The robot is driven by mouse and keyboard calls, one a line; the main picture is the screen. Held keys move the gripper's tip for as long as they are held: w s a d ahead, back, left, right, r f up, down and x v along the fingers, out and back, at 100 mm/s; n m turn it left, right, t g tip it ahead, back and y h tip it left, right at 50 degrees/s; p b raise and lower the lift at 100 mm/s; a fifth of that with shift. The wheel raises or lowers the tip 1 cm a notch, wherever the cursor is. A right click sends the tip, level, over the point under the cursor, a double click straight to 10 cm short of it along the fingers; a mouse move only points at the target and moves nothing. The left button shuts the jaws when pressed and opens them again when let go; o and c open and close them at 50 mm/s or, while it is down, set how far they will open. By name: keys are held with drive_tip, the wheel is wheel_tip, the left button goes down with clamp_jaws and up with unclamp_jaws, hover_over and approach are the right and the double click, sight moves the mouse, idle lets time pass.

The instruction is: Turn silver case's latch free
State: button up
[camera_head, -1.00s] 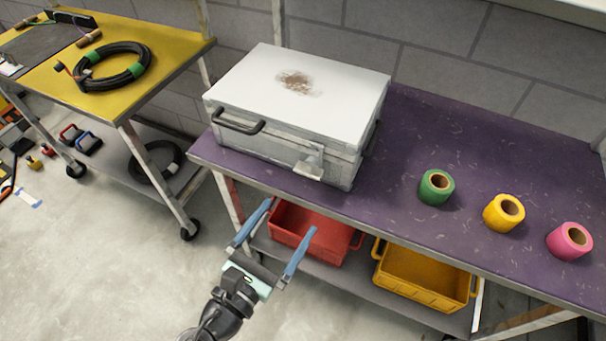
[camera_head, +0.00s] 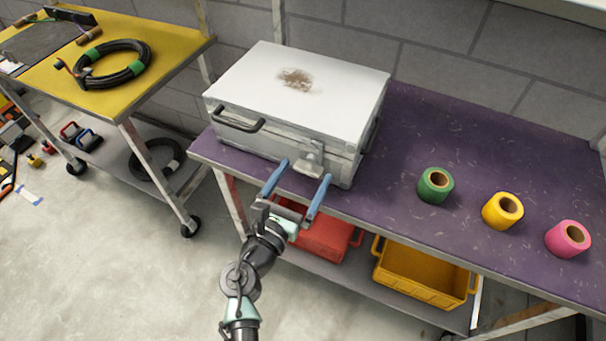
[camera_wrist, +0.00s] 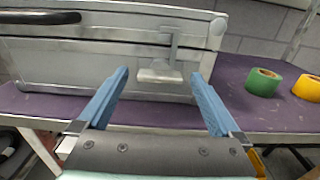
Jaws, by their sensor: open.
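The silver case (camera_head: 294,105) stands closed on the purple tabletop (camera_head: 400,150), with a brown stain on its pale lid and a dark handle (camera_head: 238,119) on its front. Its latch (camera_head: 309,158) is a silver piece on the front face, right of the handle. In the wrist view the latch (camera_wrist: 160,74) shows a thin upright part and a wider lower tab. My gripper (camera_head: 306,171) is open and empty in front of the case, its two blue fingers pointing at the front face. In the wrist view the latch lies between and beyond the fingertips (camera_wrist: 159,74); I see no contact.
Green (camera_head: 435,185), yellow (camera_head: 502,211) and pink (camera_head: 568,239) tape rolls stand on the table to the right. Red (camera_head: 325,240) and yellow (camera_head: 425,272) bins sit on the lower shelf. A yellow cart (camera_head: 165,55) with coiled cable stands at left.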

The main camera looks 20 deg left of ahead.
drive_tip(key=shift+w, duration=0.25)
drive_tip(key=c, duration=1.3)
